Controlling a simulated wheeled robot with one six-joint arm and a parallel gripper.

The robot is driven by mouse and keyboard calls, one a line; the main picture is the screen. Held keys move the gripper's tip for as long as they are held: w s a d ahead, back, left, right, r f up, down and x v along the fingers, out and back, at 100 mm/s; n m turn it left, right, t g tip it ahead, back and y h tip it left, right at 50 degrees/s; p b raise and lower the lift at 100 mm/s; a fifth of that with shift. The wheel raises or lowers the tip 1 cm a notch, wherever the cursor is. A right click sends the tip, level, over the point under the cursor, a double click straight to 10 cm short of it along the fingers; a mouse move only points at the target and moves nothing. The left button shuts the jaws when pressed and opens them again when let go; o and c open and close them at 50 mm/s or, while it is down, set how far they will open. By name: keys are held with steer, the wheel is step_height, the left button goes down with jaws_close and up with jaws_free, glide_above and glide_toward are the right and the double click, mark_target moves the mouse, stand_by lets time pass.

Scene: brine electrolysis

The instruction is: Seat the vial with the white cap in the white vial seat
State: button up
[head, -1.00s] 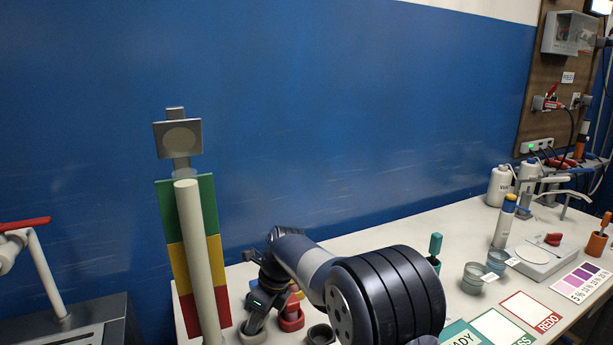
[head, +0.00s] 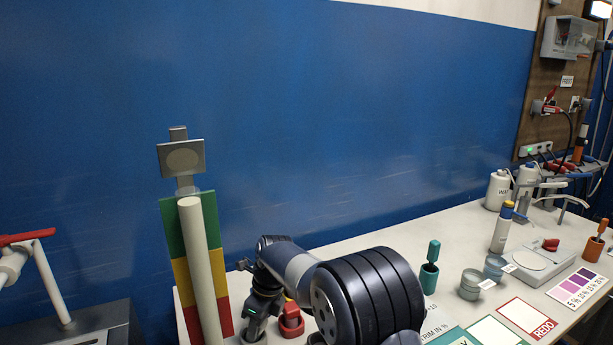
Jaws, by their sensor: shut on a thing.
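My gripper (head: 257,324) points down at the near left of the bench, low over a pale grey ring-shaped seat (head: 253,339). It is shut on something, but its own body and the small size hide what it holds. No white cap can be made out. I cannot tell whether the held thing is inside the pale seat or just above it. I cannot tell whether this pale seat is the white one.
A red seat (head: 291,324) stands close right of my gripper. A post with a green, yellow and red panel (head: 173,231) stands close left. A teal holder (head: 429,275), glass cups (head: 470,287) and a balance (head: 540,262) stand farther right.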

steer(key=shift+s+a+f+h+p, duration=0.15)
steer(key=shift+h+p, duration=0.3)
steer(key=shift+p, duration=0.5)
steer(key=shift+w+f+h+p, duration=0.1)
steer(key=shift+h+p, duration=0.35)
steer(key=shift+p, duration=0.45)
steer(key=shift+a+h+p, duration=0.5)
steer(key=shift+h+p, duration=0.6)
steer(key=shift+p, duration=1)
steer(key=shift+a+r, duration=0.1)
steer(key=o, duration=1.3)
steer(key=shift+w, duration=0.2)
steer(key=shift+c, duration=0.2)
steer(key=shift+r, duration=0.1)
step_height(320, 180, up, 11)
steer(key=a+b, duration=0.1)
steer(key=shift+w+a, duration=0.15)
steer(key=shift+w, duration=0.1)
steer(key=shift+f, duration=0.3)
